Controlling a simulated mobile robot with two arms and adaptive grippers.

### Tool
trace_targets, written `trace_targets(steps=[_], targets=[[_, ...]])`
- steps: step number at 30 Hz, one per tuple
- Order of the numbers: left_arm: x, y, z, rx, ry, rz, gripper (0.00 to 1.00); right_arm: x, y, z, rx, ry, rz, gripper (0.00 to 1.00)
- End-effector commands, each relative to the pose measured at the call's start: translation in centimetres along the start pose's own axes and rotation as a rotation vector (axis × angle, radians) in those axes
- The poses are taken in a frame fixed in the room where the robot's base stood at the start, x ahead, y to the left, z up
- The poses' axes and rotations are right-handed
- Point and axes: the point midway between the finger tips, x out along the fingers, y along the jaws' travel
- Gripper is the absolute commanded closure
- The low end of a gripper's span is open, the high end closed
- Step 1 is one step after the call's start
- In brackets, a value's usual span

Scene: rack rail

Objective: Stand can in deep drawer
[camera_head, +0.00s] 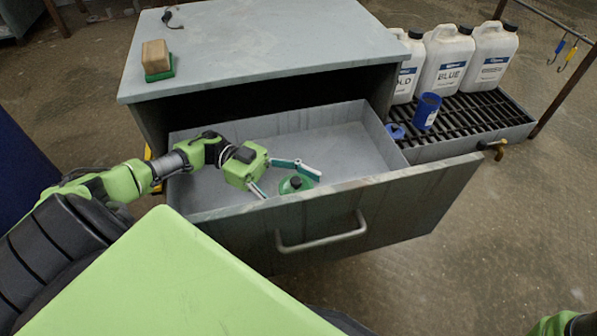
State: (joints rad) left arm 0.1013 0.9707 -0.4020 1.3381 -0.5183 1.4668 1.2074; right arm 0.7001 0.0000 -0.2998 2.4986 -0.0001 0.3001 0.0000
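The deep drawer (350,135) is pulled out of a grey cabinet (265,35), and its inside is mostly bare. A green can (296,187) with a dark cap is inside near the front wall. It looks upright; the front wall hides its lower part, so its base cannot be seen. My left gripper (291,185) reaches into the drawer from the left. Its two fingers are spread wide, one on the far side of the can and one to its left. Whether a finger touches the can cannot be told. My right gripper is out of view.
The drawer's front panel (400,215) has a bar handle (322,235). White jugs (447,60) and a blue cup (426,111) stand on a black grate (480,115) at right. A wood-and-green block (157,60) sits on the cabinet top, which is otherwise largely clear.

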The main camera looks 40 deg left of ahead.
Motion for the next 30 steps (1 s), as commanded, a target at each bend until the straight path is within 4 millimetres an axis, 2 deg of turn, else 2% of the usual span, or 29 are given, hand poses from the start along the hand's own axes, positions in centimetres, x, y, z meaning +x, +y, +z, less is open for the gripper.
trace_targets(steps=[8,13,24,30], targets=[[0.0,0.1,0.2,-0.003,-0.001,0.000,0.35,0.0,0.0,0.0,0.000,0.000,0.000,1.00],[0.0,0.1,-1.4,-0.002,-0.002,0.001,0.35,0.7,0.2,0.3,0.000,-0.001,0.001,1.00],[-5.7,-0.1,-1.2,-0.003,-0.002,-0.002,0.35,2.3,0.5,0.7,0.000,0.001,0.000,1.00],[-7.2,0.0,-1.1,-0.002,0.000,0.000,0.35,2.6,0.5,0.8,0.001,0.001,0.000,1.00]])
